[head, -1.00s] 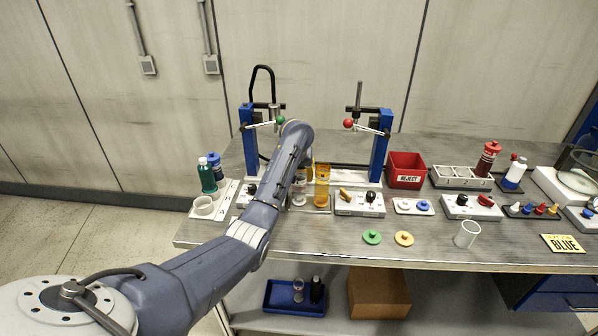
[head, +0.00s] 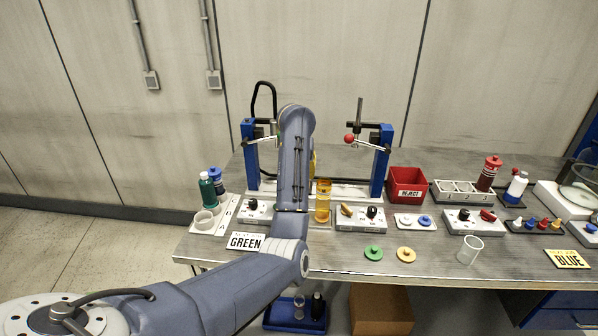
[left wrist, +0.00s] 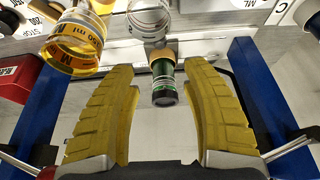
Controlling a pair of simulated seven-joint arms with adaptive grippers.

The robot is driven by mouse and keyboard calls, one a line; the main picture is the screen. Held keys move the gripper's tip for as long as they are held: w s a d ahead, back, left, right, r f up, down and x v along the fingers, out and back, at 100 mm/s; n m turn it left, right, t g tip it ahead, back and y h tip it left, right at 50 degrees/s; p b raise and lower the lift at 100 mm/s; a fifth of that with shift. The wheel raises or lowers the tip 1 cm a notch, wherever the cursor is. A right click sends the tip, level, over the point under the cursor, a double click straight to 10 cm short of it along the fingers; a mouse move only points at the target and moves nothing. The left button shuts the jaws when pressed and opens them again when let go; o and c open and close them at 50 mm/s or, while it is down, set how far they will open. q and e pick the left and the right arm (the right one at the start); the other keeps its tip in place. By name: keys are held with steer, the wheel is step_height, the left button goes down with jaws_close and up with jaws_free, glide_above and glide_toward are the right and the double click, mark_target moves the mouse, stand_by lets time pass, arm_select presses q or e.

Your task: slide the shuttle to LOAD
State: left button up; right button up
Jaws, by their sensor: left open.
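A clear cylinder (left wrist: 150,18) is beyond that part. An orange cylinder (head: 322,202) stands on the frame's pale base (head: 352,190); it also shows in the left wrist view (left wrist: 72,42). I cannot tell which piece is the shuttle; no LOAD mark is readable.
A red-ball lever (head: 349,139) is on the right post (head: 381,160). The table front near the discs has free room.

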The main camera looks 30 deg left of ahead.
arm_select(q)
steer(key=shift+r, duration=0.15)
steer(key=shift+c, duration=0.4)
steer(key=shift+w+a+r, duration=0.1)
steer(key=shift+a+r, duration=0.1)
steer(key=shift+r, duration=0.3)
steer(key=shift+w+a+r, duration=0.1)
steer(key=shift+a+r, duration=0.05)
steer(key=shift+r, duration=0.35)
steer(key=c, duration=0.4)
steer(key=a, duration=0.1)
steer(key=a+r+n+h, duration=0.1)
steer(key=a, duration=0.1)
steer(key=s+a+n+t, duration=0.1)
steer(key=shift+a+r+h, duration=0.25)
steer(key=shift+r+h, duration=0.15)
jaws_close()
steer(key=s+a+f+h, duration=0.2)
steer(key=s+a+f, duration=0.1)
steer(key=a, duration=0.1)
steer(key=shift+m+t, duration=0.3)
steer(key=shift+m, duration=0.2)
steer(key=x, duration=0.4)
steer(key=d+x, duration=0.1)
steer(key=x, duration=0.7)
steer(key=shift+w+d+r, duration=0.25)
steer(key=shift+d+r, duration=0.05)
steer(key=shift+w+d+f, duration=0.25)
steer(key=shift+w+d, duration=0.1)
steer(key=shift+d, duration=0.15)
